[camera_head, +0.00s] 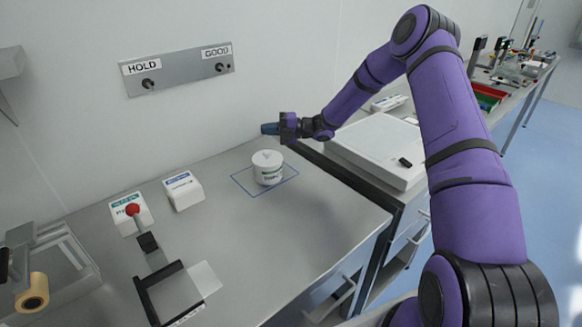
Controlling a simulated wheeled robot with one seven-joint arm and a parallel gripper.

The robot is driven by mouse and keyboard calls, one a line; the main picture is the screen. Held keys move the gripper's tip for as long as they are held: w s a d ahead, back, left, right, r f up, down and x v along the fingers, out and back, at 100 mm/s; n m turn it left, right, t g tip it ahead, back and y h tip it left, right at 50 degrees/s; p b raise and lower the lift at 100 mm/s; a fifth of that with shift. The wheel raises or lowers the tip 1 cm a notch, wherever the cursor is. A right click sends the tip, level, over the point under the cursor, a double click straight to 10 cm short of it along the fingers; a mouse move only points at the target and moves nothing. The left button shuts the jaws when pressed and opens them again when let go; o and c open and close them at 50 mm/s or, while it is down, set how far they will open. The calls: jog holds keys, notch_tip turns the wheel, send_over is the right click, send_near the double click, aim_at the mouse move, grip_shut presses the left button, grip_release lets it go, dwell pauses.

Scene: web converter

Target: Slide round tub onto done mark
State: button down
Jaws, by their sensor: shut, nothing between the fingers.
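The round tub (267,170) is white with a printed label and stands upright on the steel table. It stands inside a blue outlined square (285,181) drawn on the table, which looks like the done mark. The tub hides part of the outline's far side. My gripper (266,129) is shut and empty. It appears above and behind the tub in the picture, with a gap between them. Its fingers point left.
Two white labelled boxes (183,190) stand left of the tub. A HOLD/GOOD panel (180,69) hangs on the wall. The table right of the tub is clear.

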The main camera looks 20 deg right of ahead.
send_over(280, 167)
jog(key=v, duration=0.4)
jog(key=f, duration=1)
jog(key=shift+s+a, duration=0.1)
jog(key=shift+s, duration=0.2)
jog(key=shift+w+a, duration=0.2)
jog(key=shift+w, duration=0.25)
jog(key=shift+w+a, duration=0.2)
jog(key=shift+w, duration=0.3)
jog(key=shift+w+a, duration=0.25)
jog(key=shift+w, duration=0.25)
